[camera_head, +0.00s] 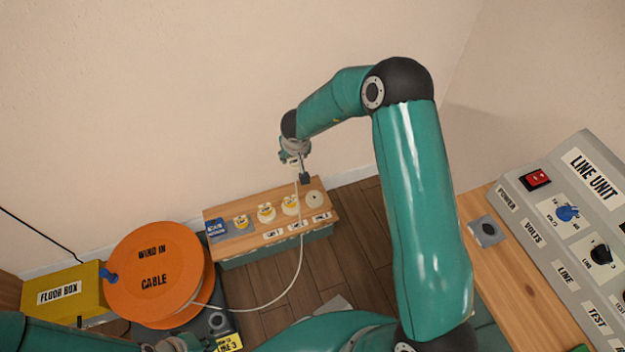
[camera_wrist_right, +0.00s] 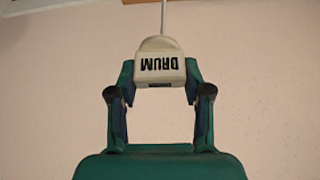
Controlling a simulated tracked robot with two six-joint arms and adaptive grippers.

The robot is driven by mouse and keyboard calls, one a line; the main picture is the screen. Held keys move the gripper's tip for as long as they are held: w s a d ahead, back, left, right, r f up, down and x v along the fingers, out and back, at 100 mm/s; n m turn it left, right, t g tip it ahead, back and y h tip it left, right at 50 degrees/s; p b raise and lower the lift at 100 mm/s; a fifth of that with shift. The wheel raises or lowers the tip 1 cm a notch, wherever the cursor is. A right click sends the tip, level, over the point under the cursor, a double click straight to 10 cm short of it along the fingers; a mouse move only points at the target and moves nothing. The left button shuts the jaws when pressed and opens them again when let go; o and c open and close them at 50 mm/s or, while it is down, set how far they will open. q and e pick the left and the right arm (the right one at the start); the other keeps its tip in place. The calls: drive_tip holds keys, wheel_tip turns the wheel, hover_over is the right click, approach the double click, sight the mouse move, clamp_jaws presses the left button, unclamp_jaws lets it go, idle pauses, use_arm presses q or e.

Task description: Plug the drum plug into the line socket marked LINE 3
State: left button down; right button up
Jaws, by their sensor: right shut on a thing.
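My right gripper (camera_head: 294,157) is above the back of a wooden-topped socket box (camera_head: 225,248). In the right wrist view it is shut on the drum plug (camera_wrist_right: 160,66), a pale block marked DRUM, upside down in that picture, with its cord at the top. The box carries several yellow and white round fittings (camera_head: 266,212) and a plain beige round one (camera_head: 314,198). White labels (camera_head: 296,226) along its front are too small to read.
An orange cable drum (camera_head: 153,262) stands left of the box, its pale cable (camera_head: 301,262) looping up to my right gripper. A yellow floor box (camera_head: 60,296) is far left. A grey line unit (camera_head: 560,235) stands on a wooden bench (camera_head: 505,270) at right.

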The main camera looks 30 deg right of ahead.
drive_tip(key=d+f+b, duration=0.2)
drive_tip(key=f, duration=0.4)
drive_tip(key=d+f+m+b, duration=0.1)
drive_tip(key=d+f+b, duration=0.1)
drive_tip(key=f, duration=0.5)
drive_tip(key=d+f+m+b, duration=0.1)
drive_tip(key=d+f+b, duration=0.1)
drive_tip(key=f, duration=0.5)
drive_tip(key=shift+s+d+b, duration=0.15)
drive_tip(key=shift+d+b, duration=0.2)
drive_tip(key=shift+b, duration=0.05)
drive_tip(key=shift+f, duration=0.7)
drive_tip(key=shift+s+p, duration=0.1)
drive_tip(key=shift+p, duration=0.3)
drive_tip(key=shift+f+b, duration=0.3)
drive_tip(key=shift+f, duration=0.4)
drive_tip(key=o, duration=1.2)
drive_tip(key=shift+o, duration=0.2)
drive_tip(key=shift+c, duration=0.5)
